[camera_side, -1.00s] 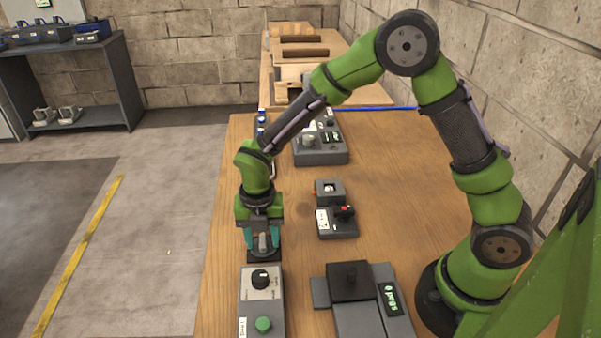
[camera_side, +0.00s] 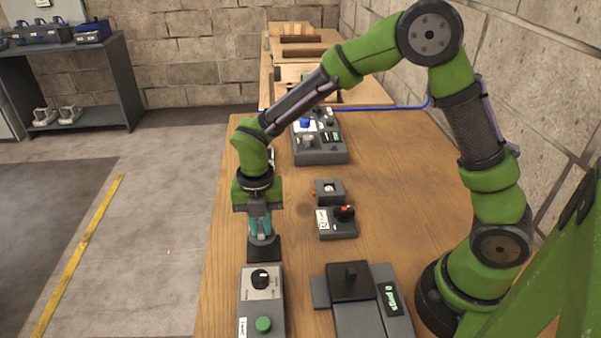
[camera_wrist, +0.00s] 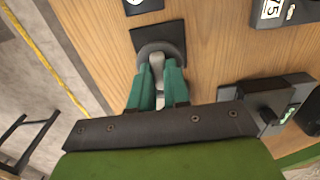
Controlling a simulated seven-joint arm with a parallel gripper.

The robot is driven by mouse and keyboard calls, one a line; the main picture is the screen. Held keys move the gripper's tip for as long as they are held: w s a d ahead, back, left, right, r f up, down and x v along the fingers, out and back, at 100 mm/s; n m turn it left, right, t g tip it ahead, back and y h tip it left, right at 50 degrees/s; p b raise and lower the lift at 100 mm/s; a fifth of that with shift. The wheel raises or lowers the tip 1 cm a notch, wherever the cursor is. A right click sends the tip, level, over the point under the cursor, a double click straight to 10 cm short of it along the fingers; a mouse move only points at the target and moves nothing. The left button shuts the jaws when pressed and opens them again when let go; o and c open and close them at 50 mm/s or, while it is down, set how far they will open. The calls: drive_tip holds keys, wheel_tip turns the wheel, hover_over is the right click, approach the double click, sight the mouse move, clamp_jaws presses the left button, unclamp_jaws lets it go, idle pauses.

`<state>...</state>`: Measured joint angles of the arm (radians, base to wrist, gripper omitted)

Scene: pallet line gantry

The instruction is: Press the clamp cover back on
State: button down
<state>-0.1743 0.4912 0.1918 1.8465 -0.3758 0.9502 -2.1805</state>
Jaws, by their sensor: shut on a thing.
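My gripper (camera_side: 261,226) points down with its teal fingers shut on the upright grip of a grey round piece (camera_wrist: 147,48). I cannot tell for sure that this piece is the clamp cover. It sits at a black square pad (camera_side: 264,254) on the table's left side; the pad also shows in the wrist view (camera_wrist: 174,30). In the wrist view the grip (camera_wrist: 158,68) is between the fingertips. Whether the piece touches the pad is unclear. A grey device (camera_side: 361,320) at the front has a black square block with an upright tab (camera_side: 350,274) and a green display.
A grey control box (camera_side: 262,304) with a black knob and green button stands just in front of the pad. A small box with a red-tipped switch (camera_side: 338,222) is to the right. A larger panel (camera_side: 320,150) is farther back. Bare wood (camera_side: 410,190) lies right of these.

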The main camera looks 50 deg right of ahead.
sight(261, 226)
wheel_tip(261, 226, up, 5)
drive_tip(key=shift+f, duration=0.1)
drive_tip(key=s+d+r+m, duration=0.1)
drive_tip(key=d+m, duration=0.5)
drive_tip(key=d, duration=1.7)
drive_tip(key=shift+s+a+f, duration=0.1)
drive_tip(key=shift+s+f, duration=0.05)
drive_tip(key=shift+f, duration=2.7)
drive_tip(key=shift+f, duration=0.15)
drive_tip(key=c, duration=1)
unclamp_jaws()
drive_tip(key=shift+o, duration=0.3)
